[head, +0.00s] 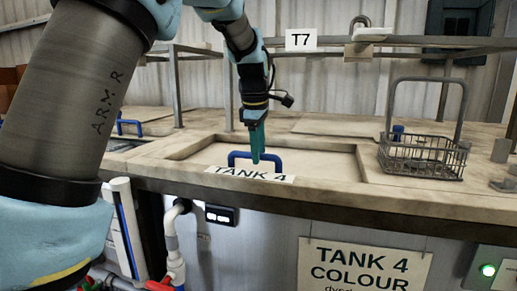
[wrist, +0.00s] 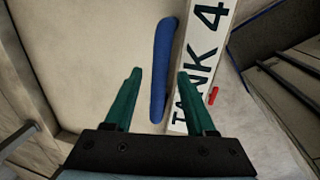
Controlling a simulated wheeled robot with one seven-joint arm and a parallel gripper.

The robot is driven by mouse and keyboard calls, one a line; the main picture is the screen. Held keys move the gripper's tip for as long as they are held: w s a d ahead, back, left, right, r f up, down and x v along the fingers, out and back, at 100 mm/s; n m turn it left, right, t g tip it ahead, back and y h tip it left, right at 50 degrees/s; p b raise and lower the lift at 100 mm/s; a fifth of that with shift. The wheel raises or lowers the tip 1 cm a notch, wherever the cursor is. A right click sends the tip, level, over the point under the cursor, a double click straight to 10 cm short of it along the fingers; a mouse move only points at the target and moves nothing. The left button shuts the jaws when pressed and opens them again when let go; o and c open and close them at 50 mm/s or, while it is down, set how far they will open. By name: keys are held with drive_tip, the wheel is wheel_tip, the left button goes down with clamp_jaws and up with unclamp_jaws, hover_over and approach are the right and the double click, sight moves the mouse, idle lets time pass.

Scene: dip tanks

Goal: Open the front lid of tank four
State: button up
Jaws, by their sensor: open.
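The front lid of tank four (head: 310,163) is a flat pale panel set in a recess of the tank top, and it lies closed. Its blue bar handle (head: 272,157) stands at the lid's front edge, behind the white TANK 4 label (head: 250,174). My gripper (head: 256,158) points down at the handle, in front of its middle in the head view. In the wrist view the open green fingers (wrist: 160,75) show with the blue handle (wrist: 163,70) between them, nearer the right finger. Whether the fingers reach down around the bar or are still above it, I cannot tell.
A wire basket (head: 425,157) with a tall handle stands on the tank top at right. A metal rail with a T7 sign (head: 301,40) runs behind. Another blue handle (head: 129,125) shows at left. White pipes and a red valve (head: 160,285) are below the front edge.

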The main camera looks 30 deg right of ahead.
clamp_jaws()
idle(0.4)
idle(1.0)
